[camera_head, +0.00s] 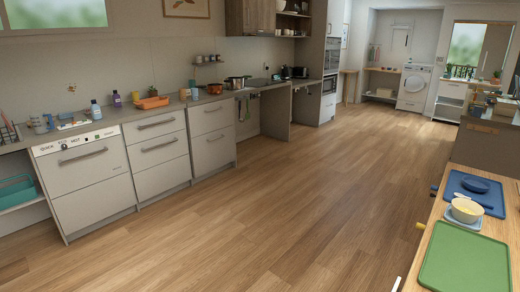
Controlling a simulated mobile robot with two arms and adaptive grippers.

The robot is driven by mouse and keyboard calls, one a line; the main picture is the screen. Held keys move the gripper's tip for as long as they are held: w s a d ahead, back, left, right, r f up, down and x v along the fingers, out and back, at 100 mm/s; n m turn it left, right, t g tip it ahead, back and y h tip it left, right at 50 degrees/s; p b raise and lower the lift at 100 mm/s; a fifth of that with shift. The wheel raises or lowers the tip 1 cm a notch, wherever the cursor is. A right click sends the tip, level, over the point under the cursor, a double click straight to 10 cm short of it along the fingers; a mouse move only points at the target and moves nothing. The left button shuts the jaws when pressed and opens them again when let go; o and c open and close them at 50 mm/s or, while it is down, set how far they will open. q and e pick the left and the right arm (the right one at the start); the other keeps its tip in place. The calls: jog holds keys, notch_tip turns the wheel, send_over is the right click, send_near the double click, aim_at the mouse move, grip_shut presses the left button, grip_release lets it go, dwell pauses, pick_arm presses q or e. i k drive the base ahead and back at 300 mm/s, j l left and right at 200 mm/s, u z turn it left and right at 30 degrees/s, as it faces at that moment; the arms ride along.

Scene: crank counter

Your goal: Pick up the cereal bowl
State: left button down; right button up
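A pale bowl with yellow inside (466,211) sits at the right on a wooden-topped counter (424,262). It looks like the cereal bowl. It is between a green board or tray (466,262) in front and a blue mat or tray (478,193) behind. A dark blue dish (475,185) lies on the blue one, and a light utensil (478,199) lies close behind the bowl.
A long kitchen counter (172,103) with pots, bottles and an orange tray (152,103) runs along the left wall. The wooden floor (270,205) between the counters is clear. A grey counter (490,126) stands behind the wooden one. A washing machine (413,84) is far back.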

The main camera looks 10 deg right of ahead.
aim_at(473, 184)
jog(key=i+z, duration=0.25)
jog(key=i, duration=0.25)
jog(key=i+z, duration=0.25)
jog(key=i, duration=0.3)
jog(key=i+j+z, duration=0.25)
jog(key=i, duration=0.25)
jog(key=i+j+z, duration=0.25)
jog(key=i, duration=0.25)
jog(key=i+l+z, duration=0.1)
jog(key=i+z, duration=0.85)
jog(key=i+j+z, duration=0.2)
jog(key=i+z, duration=0.15)
jog(key=z, duration=0.15)
jog(key=i+j+z, duration=0.45)
jog(key=k+l, duration=0.1)
